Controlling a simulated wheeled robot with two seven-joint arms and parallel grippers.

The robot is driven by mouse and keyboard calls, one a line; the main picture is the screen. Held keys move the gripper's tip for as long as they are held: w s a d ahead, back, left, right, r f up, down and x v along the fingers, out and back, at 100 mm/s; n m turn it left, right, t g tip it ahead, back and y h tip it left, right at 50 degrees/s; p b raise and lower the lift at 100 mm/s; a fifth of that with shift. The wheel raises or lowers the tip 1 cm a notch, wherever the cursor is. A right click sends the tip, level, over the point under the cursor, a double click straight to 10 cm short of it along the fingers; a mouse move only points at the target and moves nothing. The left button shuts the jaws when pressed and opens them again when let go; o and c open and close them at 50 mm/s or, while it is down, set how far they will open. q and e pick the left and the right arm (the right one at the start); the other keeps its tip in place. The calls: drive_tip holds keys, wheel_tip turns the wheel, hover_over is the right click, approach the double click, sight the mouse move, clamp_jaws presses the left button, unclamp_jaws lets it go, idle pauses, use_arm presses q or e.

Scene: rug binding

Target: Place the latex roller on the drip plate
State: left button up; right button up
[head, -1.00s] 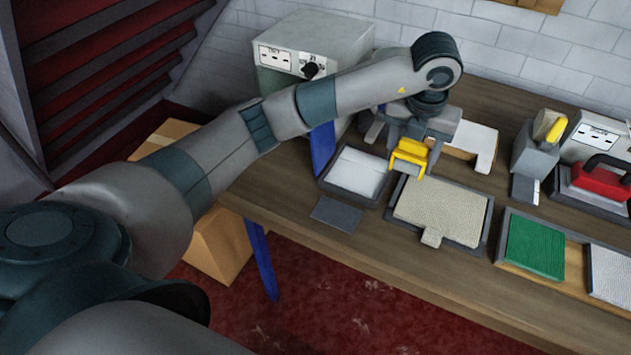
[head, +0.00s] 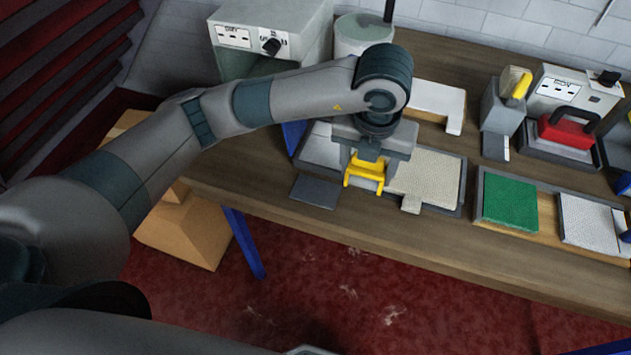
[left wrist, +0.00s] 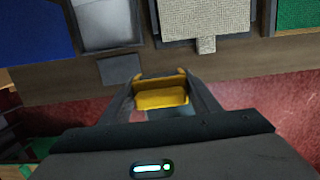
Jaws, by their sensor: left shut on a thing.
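My left gripper (head: 366,160) is shut on the yellow latex roller (head: 365,174) and holds it above the table near its front edge. In the left wrist view the roller (left wrist: 162,93) shows between the two fingers of the gripper (left wrist: 160,76). A small flat dark grey plate, apparently the drip plate (head: 315,192), lies at the table's front edge, left of the roller. In the left wrist view this plate (left wrist: 120,69) is ahead and left of the fingertips, apart from the roller and empty. My right gripper is not in view.
A tray with pale contents (left wrist: 106,24) lies behind the plate. A beige textured rug piece (head: 428,178) on a dark board is right of the roller. A green piece (head: 510,204) and a red-handled tool (head: 566,130) are farther right. A grey box (head: 268,38) stands behind.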

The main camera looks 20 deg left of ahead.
use_arm(q)
drive_tip(key=a+f+p, duration=0.1)
drive_tip(key=a+f, duration=0.1)
drive_tip(key=a, duration=0.1)
drive_tip(key=w+a+f+p, duration=0.1)
drive_tip(key=a+f+p, duration=0.1)
drive_tip(key=a, duration=0.2)
drive_tip(key=w+a+f+p, duration=0.1)
drive_tip(key=a+f, duration=0.1)
drive_tip(key=a, duration=0.1)
drive_tip(key=shift+a, duration=0.2)
drive_tip(key=shift+w+a+f, duration=0.1)
drive_tip(key=shift+a+f, duration=0.05)
drive_tip(key=shift+f, duration=0.1)
drive_tip(key=shift+f+p, duration=0.5)
drive_tip(key=shift+p, duration=0.15)
drive_tip(key=shift+f+p, duration=0.55)
drive_tip(key=shift+f, duration=0.95)
